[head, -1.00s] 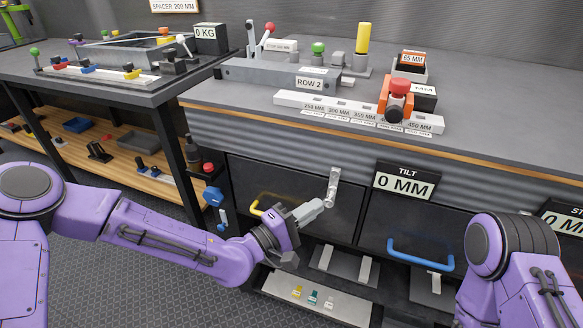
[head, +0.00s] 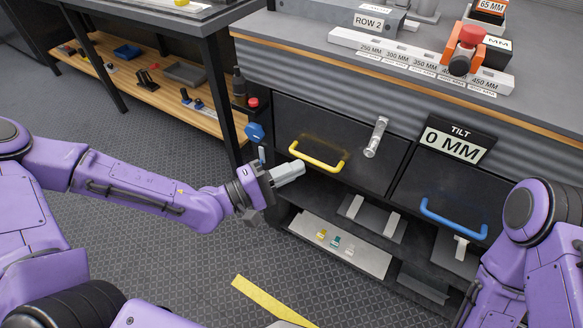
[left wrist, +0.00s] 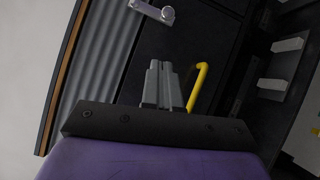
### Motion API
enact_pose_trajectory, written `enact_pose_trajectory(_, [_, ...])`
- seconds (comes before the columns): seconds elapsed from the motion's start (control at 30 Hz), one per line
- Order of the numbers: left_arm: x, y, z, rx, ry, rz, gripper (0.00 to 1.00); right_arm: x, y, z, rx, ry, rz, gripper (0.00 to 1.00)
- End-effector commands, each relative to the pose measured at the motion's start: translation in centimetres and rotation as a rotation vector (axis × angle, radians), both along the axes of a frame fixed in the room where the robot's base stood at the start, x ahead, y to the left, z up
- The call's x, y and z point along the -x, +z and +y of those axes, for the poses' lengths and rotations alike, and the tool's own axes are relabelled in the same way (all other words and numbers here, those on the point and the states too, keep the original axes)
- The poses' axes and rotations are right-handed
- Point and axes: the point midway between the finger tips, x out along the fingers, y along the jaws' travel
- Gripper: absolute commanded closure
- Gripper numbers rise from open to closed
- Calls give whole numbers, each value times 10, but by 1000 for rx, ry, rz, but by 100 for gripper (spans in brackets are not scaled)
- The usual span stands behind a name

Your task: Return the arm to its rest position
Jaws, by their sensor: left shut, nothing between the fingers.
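My left gripper (head: 289,172) is shut and empty. In the head view it is in front of the workbench, just left of the yellow drawer handle (head: 318,158). In the left wrist view its grey fingers (left wrist: 163,85) are together, with the yellow handle (left wrist: 198,86) just to their right; I cannot tell the gap in depth. My left arm (head: 130,188) reaches in from the left, bent low over the floor. Part of my right arm (head: 540,240) shows at the right edge, but its gripper is out of view.
A silver crank (head: 376,138) sticks out of the bench front. A blue handle (head: 453,219) is to the right, below the TILT sign (head: 456,140). An open shelf (head: 340,243) lies below the drawers. The patterned floor (head: 190,265) is mostly clear, with a yellow stripe (head: 270,302).

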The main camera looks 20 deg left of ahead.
Motion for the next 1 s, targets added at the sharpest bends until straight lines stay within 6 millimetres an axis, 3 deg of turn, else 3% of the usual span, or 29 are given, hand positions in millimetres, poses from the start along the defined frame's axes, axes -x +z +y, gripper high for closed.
enact_pose_trajectory(0.43, [-1,0,0,-31,8,-33,100,0,0,0,0,0,0,1])
enact_pose_trajectory(0.5, [-9,-3,8,-77,72,-59,100,0,0,0,0,0,0,1])
enact_pose_trajectory(0.57, [-18,-15,21,-130,168,-26,100,0,0,0,0,0,0,1])
enact_pose_trajectory(0.67, [-18,-57,35,-307,275,109,100,0,11,0,0,0,0,1])
enact_pose_trajectory(0.77, [10,-113,53,-571,325,301,100,0,30,0,0,0,0,1])
enact_pose_trajectory(0.87, [67,-164,86,-910,322,504,100,0,55,0,0,0,0,1])
enact_pose_trajectory(0.9, [94,-177,103,-1054,306,576,100,0,65,0,0,0,0,1])
enact_pose_trajectory(1.0, [161,-188,149,-1382,251,717,100,0,91,0,0,0,0,1])
